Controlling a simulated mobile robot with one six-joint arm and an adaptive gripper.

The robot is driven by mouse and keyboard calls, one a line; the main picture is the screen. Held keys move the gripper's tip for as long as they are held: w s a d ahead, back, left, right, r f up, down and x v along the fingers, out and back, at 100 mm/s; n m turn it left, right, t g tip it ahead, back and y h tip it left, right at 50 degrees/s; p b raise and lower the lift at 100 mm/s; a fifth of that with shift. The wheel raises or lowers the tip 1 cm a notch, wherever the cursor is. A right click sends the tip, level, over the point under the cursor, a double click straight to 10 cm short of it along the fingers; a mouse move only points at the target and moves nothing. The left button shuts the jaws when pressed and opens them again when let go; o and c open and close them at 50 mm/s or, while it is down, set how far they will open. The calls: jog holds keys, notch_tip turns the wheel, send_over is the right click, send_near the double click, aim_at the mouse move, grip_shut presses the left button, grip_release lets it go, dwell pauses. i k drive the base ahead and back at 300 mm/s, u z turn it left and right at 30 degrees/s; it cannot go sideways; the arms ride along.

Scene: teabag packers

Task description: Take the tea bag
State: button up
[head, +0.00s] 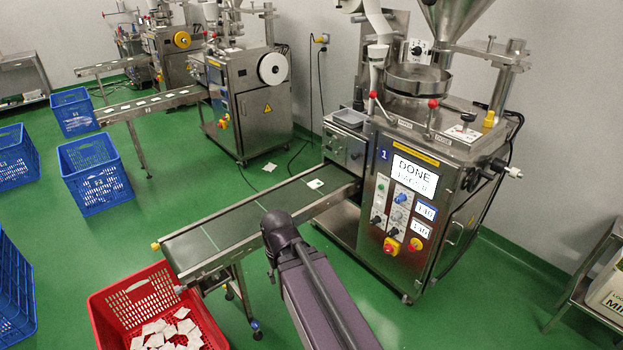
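A small white tea bag (315,184) with a dark mark lies flat on the dark conveyor belt (250,208), near the packing machine end. More white tea bags (168,334) lie in a loose pile in the red crate (98,312) at the conveyor's lower end. Part of my arm rises from the bottom edge, in front of the machine and close to the conveyor's near side in the picture. My gripper does not show, so its state and any hold are hidden.
Blue crates (97,175) stand on the green floor to the left. Another conveyor (155,103) and more machines stand behind. A shelf (590,270) holds a box at right.

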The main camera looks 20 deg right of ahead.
aim_at(314, 184)
jog(key=z, duration=0.15)
jog(key=i, duration=0.75)
jog(key=z, duration=0.65)
jog(key=i, duration=0.6)
jog(key=z, duration=0.4)
